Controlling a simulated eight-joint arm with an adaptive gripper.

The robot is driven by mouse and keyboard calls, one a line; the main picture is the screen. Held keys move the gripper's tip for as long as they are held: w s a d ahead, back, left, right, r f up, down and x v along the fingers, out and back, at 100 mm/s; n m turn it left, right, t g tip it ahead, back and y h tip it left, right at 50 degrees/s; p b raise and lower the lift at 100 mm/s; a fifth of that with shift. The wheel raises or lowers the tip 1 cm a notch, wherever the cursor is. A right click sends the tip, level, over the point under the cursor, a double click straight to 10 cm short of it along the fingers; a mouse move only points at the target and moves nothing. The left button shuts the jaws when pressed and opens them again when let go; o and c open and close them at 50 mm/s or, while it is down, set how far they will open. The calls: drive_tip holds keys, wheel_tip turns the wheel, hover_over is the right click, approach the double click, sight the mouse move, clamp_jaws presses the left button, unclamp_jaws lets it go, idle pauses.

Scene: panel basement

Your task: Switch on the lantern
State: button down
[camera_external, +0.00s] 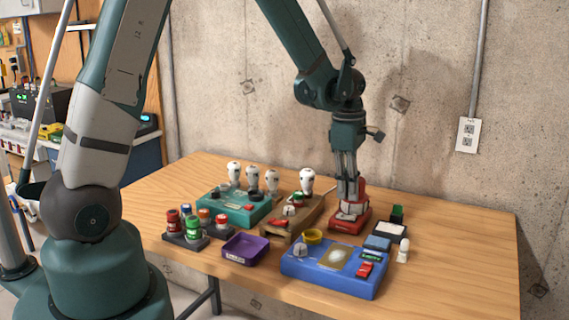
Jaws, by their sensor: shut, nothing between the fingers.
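My gripper (348,197) points straight down over a small red device (346,225) with pale parts on top, right of the table's middle. The gripper is shut with nothing in it. Its tips are at or just above the pale parts; I cannot tell whether they touch. No object is clearly recognisable as the lantern; the red device may be it, but its top is partly hidden by the gripper.
A teal box (222,203) with several white bulb-like pieces stands at the back left. Beside it is a wooden stand (310,218) with a white bulb (307,179). A purple tray (244,250) and red and green cylinders (192,227) are front left. The table's right end is clear.

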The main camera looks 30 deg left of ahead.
sight(353, 216)
wheel_tip(353, 216, up, 9)
drive_tip(key=a, duration=0.1)
idle(0.5)
drive_tip(key=shift+a+f, duration=0.1)
drive_tip(key=shift+d+r+h+p, duration=0.25)
drive_tip(key=shift+d+h+p, duration=0.15)
drive_tip(key=shift+p, duration=0.8)
drive_tip(key=shift+f, duration=0.15)
drive_tip(key=shift+s+d+f+p, duration=0.15)
drive_tip(key=shift+d+f, duration=0.2)
drive_tip(key=shift+f, duration=1.95)
drive_tip(key=shift+w+d+f+p, duration=0.15)
drive_tip(key=shift+d+f, duration=0.15)
drive_tip(key=shift+f, duration=1.95)
drive_tip(key=shift+s+d+f+p, duration=0.15)
drive_tip(key=shift+d+f, duration=0.2)
drive_tip(key=shift+f, duration=1.95)
